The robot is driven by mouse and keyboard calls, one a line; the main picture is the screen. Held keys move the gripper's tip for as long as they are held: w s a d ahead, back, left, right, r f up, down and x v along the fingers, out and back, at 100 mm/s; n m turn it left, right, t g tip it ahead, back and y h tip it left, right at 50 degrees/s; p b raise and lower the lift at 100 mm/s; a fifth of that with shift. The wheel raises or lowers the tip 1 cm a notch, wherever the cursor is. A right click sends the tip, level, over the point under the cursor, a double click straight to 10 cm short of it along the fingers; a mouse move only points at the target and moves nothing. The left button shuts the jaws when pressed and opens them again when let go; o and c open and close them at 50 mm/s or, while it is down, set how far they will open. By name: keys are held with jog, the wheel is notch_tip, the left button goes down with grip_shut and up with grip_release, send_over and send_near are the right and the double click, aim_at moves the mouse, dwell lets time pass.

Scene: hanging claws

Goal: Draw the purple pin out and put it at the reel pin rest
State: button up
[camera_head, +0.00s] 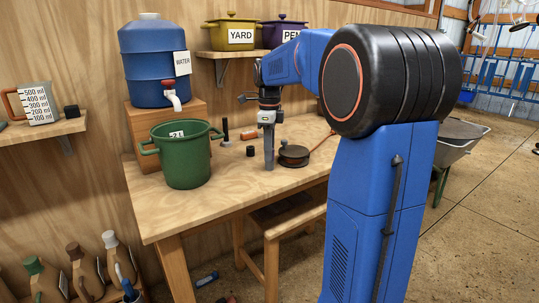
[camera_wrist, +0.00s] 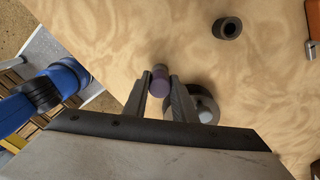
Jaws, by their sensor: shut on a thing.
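My gripper (camera_wrist: 160,85) is shut on the purple pin (camera_wrist: 160,80), which shows between the two fingertips in the wrist view. The pin's end is seen against bare wood; its height over the bench is hard to tell. In the head view my gripper (camera_head: 269,166) points down over the bench, just left of the dark reel (camera_head: 293,155). The reel (camera_wrist: 206,108) is partly hidden behind the right finger in the wrist view. A small black hollow cylinder (camera_wrist: 228,28), perhaps the reel pin rest, stands apart from the pin; it also shows in the head view (camera_head: 250,151).
A green pot (camera_head: 187,160) stands on the bench's left front, with a blue water barrel (camera_head: 153,65) on a wooden box behind it. An orange-ended thing (camera_head: 248,135) and a dark upright post (camera_head: 225,131) are farther back. The bench front is bare.

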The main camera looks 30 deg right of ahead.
notch_tip(320, 180, up, 10)
dwell(0.5)
